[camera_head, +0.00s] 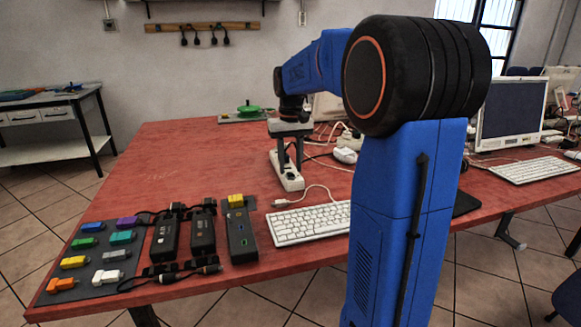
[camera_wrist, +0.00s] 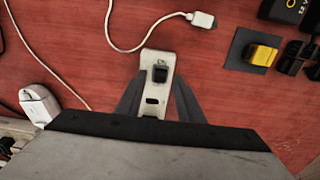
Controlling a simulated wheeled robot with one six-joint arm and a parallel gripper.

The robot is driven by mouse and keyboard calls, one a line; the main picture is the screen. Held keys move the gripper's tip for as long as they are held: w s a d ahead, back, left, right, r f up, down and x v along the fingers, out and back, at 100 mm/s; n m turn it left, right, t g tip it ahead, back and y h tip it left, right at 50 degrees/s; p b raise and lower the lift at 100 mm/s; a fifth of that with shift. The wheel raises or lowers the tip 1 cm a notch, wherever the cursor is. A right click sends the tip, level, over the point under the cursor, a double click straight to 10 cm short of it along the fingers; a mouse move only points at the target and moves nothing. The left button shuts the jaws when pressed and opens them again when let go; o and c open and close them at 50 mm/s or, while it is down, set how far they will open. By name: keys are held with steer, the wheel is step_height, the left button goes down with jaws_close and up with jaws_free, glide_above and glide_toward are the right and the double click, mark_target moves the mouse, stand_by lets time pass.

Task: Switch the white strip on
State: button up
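The white strip (camera_head: 289,180) lies on the red table in the head view, near the table's middle. In the wrist view the white strip (camera_wrist: 144,70) shows between my fingers, with a dark square piece, perhaps the switch, and a dark slot on its top. My gripper (camera_head: 291,163) points down over the strip. Its two grey fingers stand apart, and in the wrist view my gripper (camera_wrist: 158,84) has one finger on each side of the strip. I cannot tell whether they touch it. The strip's near part is hidden by my gripper body.
A white keyboard (camera_head: 308,223) and a loose white cable end (camera_wrist: 202,19) lie close by. A white adapter (camera_wrist: 38,103) and cables are on the other side. Black power bricks (camera_head: 166,238) and a grey mat (camera_head: 88,267) with coloured plugs are at the left. Bare table lies left of the strip.

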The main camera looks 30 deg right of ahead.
steer(key=shift+f, duration=0.5)
jaws_close()
steer(key=shift+s+a+t+h, duration=0.1)
steer(key=shift+s+t+h, duration=0.2)
steer(key=shift+t, duration=0.6)
steer(key=shift+s+a+t+h, duration=0.1)
steer(key=shift+s+t+h, duration=0.15)
steer(key=shift+t, duration=0.65)
